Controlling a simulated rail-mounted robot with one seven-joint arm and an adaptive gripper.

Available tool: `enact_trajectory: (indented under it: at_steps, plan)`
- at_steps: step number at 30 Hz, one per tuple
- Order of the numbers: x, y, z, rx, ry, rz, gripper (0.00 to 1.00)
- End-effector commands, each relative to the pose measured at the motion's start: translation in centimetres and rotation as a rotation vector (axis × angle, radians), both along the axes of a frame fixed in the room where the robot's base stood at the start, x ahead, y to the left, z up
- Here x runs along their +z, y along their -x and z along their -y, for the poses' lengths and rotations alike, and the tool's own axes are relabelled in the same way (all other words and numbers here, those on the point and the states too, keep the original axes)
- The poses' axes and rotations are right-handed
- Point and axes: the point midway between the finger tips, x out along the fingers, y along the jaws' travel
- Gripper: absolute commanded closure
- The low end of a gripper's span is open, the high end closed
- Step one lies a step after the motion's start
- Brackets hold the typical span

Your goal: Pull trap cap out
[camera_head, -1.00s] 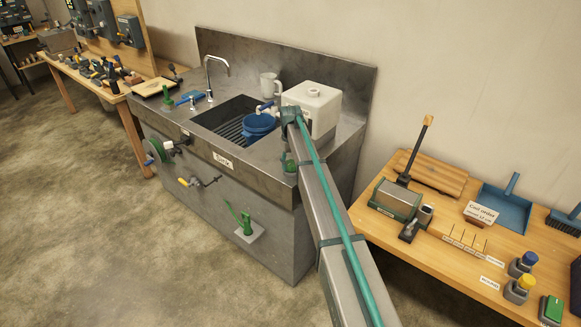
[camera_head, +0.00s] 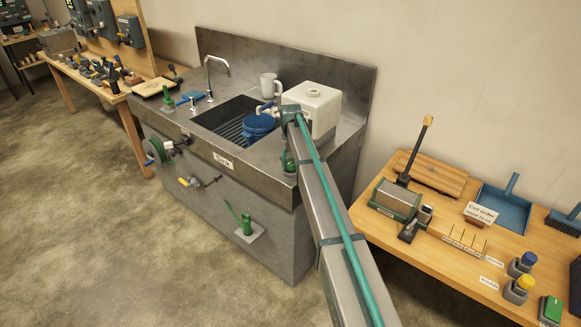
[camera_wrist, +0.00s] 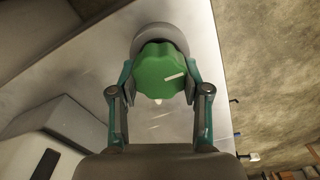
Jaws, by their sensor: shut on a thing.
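In the wrist view a green lobed cap (camera_wrist: 162,72) with a white mark sits between the two fingers of my gripper (camera_wrist: 160,86). The fingers press on it from both sides, so my gripper is shut on it. A grey round collar (camera_wrist: 160,38) shows behind the cap. I cannot tell whether the cap is seated in the collar or apart from it. In the head view, a green part (camera_head: 290,165) shows at the right front of the sink counter, beside my arm. My arm partly covers that spot.
A white canister (camera_head: 318,108) stands on the counter close behind my arm. The basin (camera_head: 208,124) holds a blue round thing (camera_head: 258,126). A mug (camera_head: 269,84) and a tap (camera_head: 212,72) stand at the back. A wooden table (camera_head: 400,245) with tools is at the right.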

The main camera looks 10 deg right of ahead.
Motion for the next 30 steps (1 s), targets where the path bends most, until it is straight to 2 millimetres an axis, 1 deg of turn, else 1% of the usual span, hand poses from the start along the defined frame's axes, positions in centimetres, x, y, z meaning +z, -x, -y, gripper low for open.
enact_trajectory:
  at_steps: [14,30]
  plan:
    - [0.6,0.0,0.0,0.000,0.000,0.000,1.00]
    - [3.0,0.0,0.0,0.000,0.000,0.001,1.00]
